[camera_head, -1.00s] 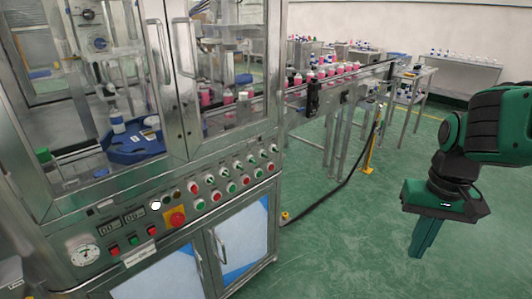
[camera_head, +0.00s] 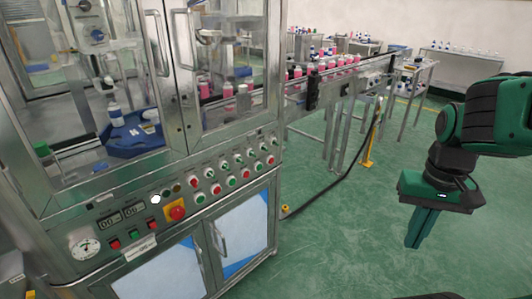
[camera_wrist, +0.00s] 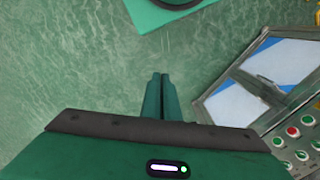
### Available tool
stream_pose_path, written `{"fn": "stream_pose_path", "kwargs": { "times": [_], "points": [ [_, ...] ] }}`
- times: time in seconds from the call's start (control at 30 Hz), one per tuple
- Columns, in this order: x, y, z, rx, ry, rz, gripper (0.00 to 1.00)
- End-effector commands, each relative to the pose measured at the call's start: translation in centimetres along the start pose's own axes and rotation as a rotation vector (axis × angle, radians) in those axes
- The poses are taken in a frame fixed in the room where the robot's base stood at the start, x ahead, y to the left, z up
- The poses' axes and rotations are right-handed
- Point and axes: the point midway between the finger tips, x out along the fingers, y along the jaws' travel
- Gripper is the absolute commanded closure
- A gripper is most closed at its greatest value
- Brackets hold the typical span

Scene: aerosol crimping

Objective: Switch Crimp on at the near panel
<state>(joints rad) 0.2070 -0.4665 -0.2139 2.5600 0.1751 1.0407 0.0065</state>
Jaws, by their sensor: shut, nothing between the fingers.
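The near control panel (camera_head: 150,228) is on the front of the steel machine, below its glass doors. It carries a round gauge, two digital displays, a large red knob on a yellow plate (camera_head: 176,210), and rows of red and green buttons with small switches (camera_head: 224,165). The labels are too small to read, so I cannot tell which switch is Crimp. My gripper (camera_head: 420,242) hangs at the right, fingers down and shut, empty, well apart from the panel. In the wrist view the closed fingers (camera_wrist: 160,95) point at the floor, and some panel buttons (camera_wrist: 300,135) show at lower right.
The machine's lower cabinet doors (camera_head: 215,245) face the open green floor (camera_head: 330,240). A conveyor (camera_head: 345,78) with pink bottles runs off behind. A yellow post (camera_head: 371,145) and a black cable (camera_head: 335,185) are on the floor between machine and arm.

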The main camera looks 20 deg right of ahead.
Motion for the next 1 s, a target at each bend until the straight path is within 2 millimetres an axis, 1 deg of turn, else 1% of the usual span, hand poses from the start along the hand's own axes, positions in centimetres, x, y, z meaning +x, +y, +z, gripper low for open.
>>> {"fn": "stream_pose_path", "kwargs": {
  "times": [0.03,0.07,0.1,0.13,0.17,0.27,0.3,0.37,0.4,0.47,0.5,0.57,0.6,0.67,0.7,0.77,0.8,1.0],
  "points": [
    [0.0,0.0,-0.1,-0.002,0.001,0.0,0.86],
    [-0.3,0.3,0.6,-0.009,0.011,-0.005,0.79],
    [-0.4,0.3,0.5,-0.023,0.022,-0.009,0.74],
    [-0.3,0.2,0.1,-0.041,0.031,-0.011,0.74],
    [-0.2,-0.1,-0.5,-0.066,0.042,-0.013,0.74],
    [0.4,-1.8,-3.9,-0.192,0.102,-0.027,0.74],
    [0.7,-2.9,-5.5,-0.259,0.136,-0.036,0.74],
    [1.2,-4.8,-8.0,-0.368,0.192,-0.053,0.74],
    [1.5,-6.2,-9.7,-0.441,0.233,-0.065,0.74],
    [1.9,-8.4,-12.1,-0.546,0.295,-0.086,0.74],
    [2.2,-9.9,-13.6,-0.612,0.337,-0.099,0.74],
    [2.7,-12.3,-15.7,-0.707,0.401,-0.121,0.74],
    [2.9,-13.9,-17.1,-0.767,0.446,-0.134,0.74],
    [3.2,-16.4,-18.9,-0.852,0.514,-0.156,0.74],
    [3.5,-18.0,-20.0,-0.904,0.561,-0.17,0.74],
    [3.7,-20.4,-21.6,-0.976,0.635,-0.189,0.74],
    [3.9,-22.0,-22.6,-1.02,0.684,-0.2,0.74],
    [4.3,-29.2,-26.9,-1.182,0.943,-0.241,0.74]
  ]
}}
